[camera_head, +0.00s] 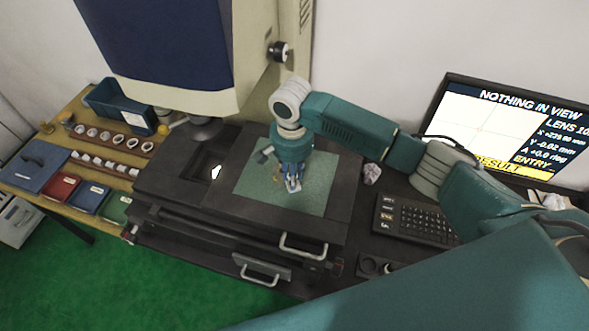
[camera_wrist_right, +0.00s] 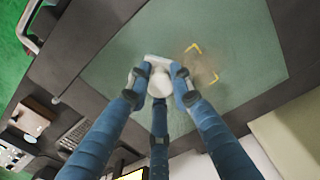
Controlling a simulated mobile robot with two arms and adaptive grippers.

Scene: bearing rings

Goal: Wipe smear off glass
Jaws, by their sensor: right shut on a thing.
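The glass (camera_head: 317,192) is a pale green plate set in the dark machine stage. It also shows in the wrist view (camera_wrist_right: 115,65). A brownish smear (camera_wrist_right: 202,68) lies on it inside yellow corner marks, and in the head view it shows faintly beside the fingers (camera_head: 277,176). My right gripper (camera_head: 293,184) is over the glass, its blue fingers pointing down. In the wrist view the fingers (camera_wrist_right: 158,78) are closed around a white wad of cloth or tissue (camera_wrist_right: 158,62). The wad is beside the smear; I cannot tell whether it touches the glass. My left gripper is not in view.
A keypad (camera_head: 412,218) and a crumpled white wad (camera_head: 371,173) lie right of the stage. A monitor (camera_head: 500,130) reads "NOTHING IN VIEW". A wooden bench with rings (camera_head: 113,138), a blue bin (camera_head: 112,100) and coloured boxes (camera_head: 90,197) stands left. The machine head (camera_head: 165,50) hangs above the stage.

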